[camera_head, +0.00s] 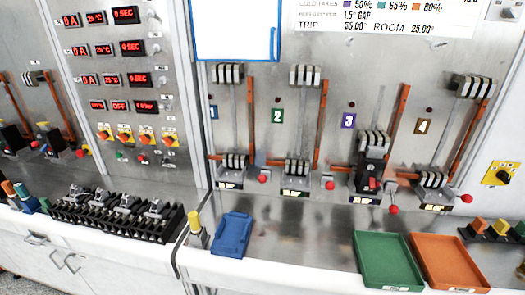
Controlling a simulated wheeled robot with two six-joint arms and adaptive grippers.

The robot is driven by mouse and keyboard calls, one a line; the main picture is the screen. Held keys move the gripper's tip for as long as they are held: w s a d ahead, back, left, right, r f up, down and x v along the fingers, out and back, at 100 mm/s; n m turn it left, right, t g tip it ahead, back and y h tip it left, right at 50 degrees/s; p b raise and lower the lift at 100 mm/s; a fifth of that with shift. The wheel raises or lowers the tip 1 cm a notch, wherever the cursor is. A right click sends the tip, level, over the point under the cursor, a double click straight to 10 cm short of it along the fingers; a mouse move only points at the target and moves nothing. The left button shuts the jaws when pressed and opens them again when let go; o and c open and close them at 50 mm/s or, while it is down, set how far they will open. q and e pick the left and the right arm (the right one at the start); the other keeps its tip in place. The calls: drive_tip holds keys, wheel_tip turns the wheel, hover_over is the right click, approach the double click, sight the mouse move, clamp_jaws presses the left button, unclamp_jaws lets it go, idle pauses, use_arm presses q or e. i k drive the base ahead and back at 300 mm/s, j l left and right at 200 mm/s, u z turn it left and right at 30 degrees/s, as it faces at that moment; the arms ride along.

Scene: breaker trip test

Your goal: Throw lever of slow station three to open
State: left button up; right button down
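Station three is marked by a purple "3" plate (348,120) on the grey upright panel. A black breaker unit (369,173) with a red part at its front stands at its base, below a striped clamp block (374,143). The station's lever, with a red ball knob (393,209), is just right of the unit, its knob low and toward the front. The lever's exact setting is hard to tell. Neither of my grippers is in view.
Stations two (277,115) and four (424,126) flank it, with red knobs (329,185) and (466,198). On the bench are a blue tray (232,234), a green tray (386,262) and an orange tray (448,264). A rack of black breakers (120,214) stands left. The bench front-centre is clear.

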sight(394, 209)
drive_tip(key=z, duration=1.25)
drive_tip(key=l+u, duration=0.1)
drive_tip(key=l, duration=0.55)
drive_tip(key=k, duration=0.05)
